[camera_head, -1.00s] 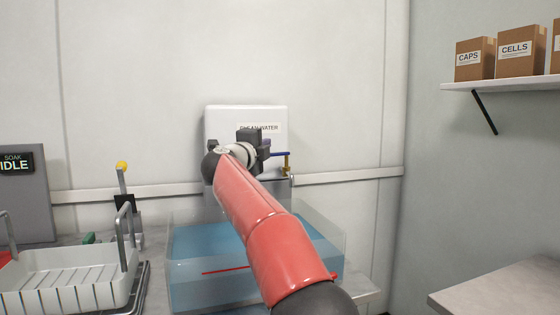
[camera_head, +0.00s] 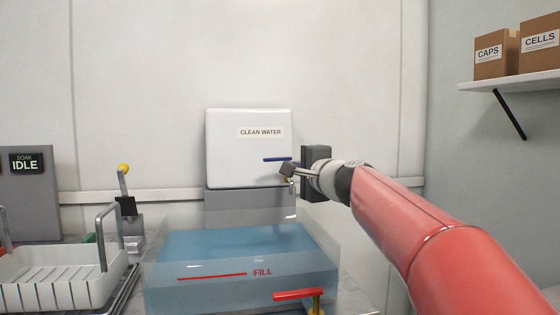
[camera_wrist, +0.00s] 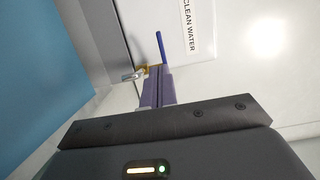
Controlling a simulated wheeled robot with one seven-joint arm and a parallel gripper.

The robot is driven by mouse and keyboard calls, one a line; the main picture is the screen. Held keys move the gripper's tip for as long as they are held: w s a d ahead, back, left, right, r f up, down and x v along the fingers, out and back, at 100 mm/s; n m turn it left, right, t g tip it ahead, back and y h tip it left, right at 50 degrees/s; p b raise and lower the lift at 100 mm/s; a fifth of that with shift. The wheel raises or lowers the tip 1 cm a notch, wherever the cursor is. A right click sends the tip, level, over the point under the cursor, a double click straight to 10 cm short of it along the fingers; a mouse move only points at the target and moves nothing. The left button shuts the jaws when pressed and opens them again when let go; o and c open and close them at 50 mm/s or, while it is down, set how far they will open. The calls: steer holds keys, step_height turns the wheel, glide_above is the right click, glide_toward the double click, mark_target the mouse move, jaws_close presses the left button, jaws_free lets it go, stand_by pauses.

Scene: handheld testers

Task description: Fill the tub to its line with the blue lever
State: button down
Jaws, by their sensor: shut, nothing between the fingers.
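The blue lever (camera_head: 277,159) sits on a small brass tap at the lower right of the white clean water tank (camera_head: 225,150), its handle pointing left. My gripper (camera_head: 287,168) is shut and empty, its fingertips close to the tap's right end; I cannot tell whether they touch. In the wrist view the blue lever (camera_wrist: 161,48) extends just beyond my shut fingertips (camera_wrist: 156,72). The clear tub (camera_head: 330,262) below holds blue water (camera_head: 235,243).
A red lever (camera_head: 298,294) on a brass valve is at the tub's front right. A white basket (camera_head: 60,285) and a yellow-knobbed lever (camera_head: 123,170) stand left, near the soak display reading IDLE (camera_head: 26,163). Boxes (camera_head: 496,54) sit on a shelf at upper right.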

mark_target(269, 160)
steer(key=p+x, duration=0.2)
steer(key=x, duration=0.3)
steer(key=p+x, duration=0.1)
steer(key=x, duration=0.4)
steer(key=shift+r+p, duration=0.2)
steer(key=shift+p, duration=0.2)
steer(key=shift+w+a+f, duration=0.15)
steer(key=shift+w+a, duration=0.05)
steer(key=shift+w, duration=0.35)
steer(key=shift+w+a, duration=0.5)
steer(key=shift+a, duration=0.15)
steer(key=shift+s, duration=0.1)
